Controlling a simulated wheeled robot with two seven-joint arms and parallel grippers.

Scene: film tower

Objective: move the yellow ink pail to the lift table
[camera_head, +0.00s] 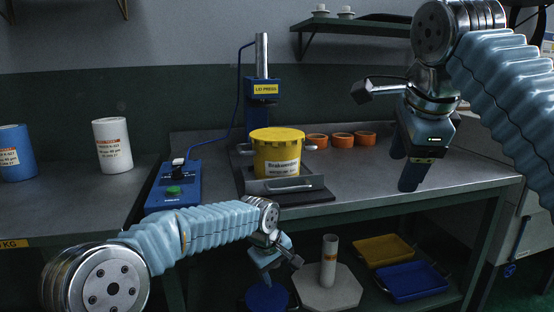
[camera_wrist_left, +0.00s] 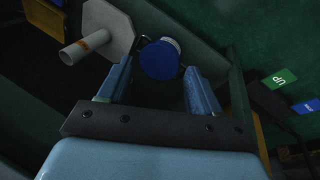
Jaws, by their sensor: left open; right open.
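The yellow ink pail (camera_head: 277,155) stands upright and lidded on the dark base of the lid press (camera_head: 263,88), with a white label and side handles. My left gripper (camera_head: 268,273) is open, pointing down in front of the bench, below the pail and apart from it. In the left wrist view its fingers (camera_wrist_left: 158,85) are spread, with a round blue-topped object (camera_wrist_left: 160,58) beyond them. My right gripper (camera_head: 404,162) is open and empty above the bench's right part, right of the pail. A dark tabletop (camera_head: 70,200) with a yellow KG label stands at left; I cannot tell whether it is the lift table.
A grey handled plate (camera_head: 286,185) is in front of the pail. A blue box with a green button (camera_head: 173,190) sits left of it; orange rings (camera_head: 342,139) sit behind right. White (camera_head: 113,145) and blue (camera_head: 16,153) rolls occupy the left table. Trays (camera_head: 412,281) lie below the bench.

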